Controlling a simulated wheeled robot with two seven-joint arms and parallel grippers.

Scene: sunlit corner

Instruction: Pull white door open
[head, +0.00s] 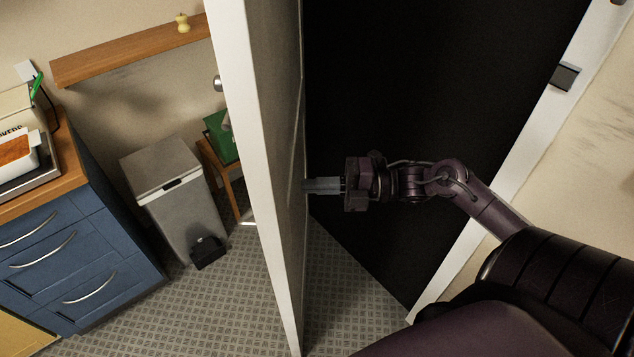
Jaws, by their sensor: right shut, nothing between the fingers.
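The white door (273,150) stands ajar, swung away from its frame, and shows nearly edge-on in the middle of the head view. A round metal knob (218,83) shows on its left side. The dark doorway is open to the right of the door. My right gripper (308,185) is in the doorway, on the right side of the door. Its fingers are shut and empty, and their tips are at or very near the door's inner face; I cannot tell whether they touch. My left gripper is out of view.
A grey bin (178,195) stands left of the door, beside a blue cabinet (70,260). A small wooden stool (228,178) is behind the door's edge. A wall shelf (130,52) is above. The tiled floor (215,310) between the cabinet and the door is clear.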

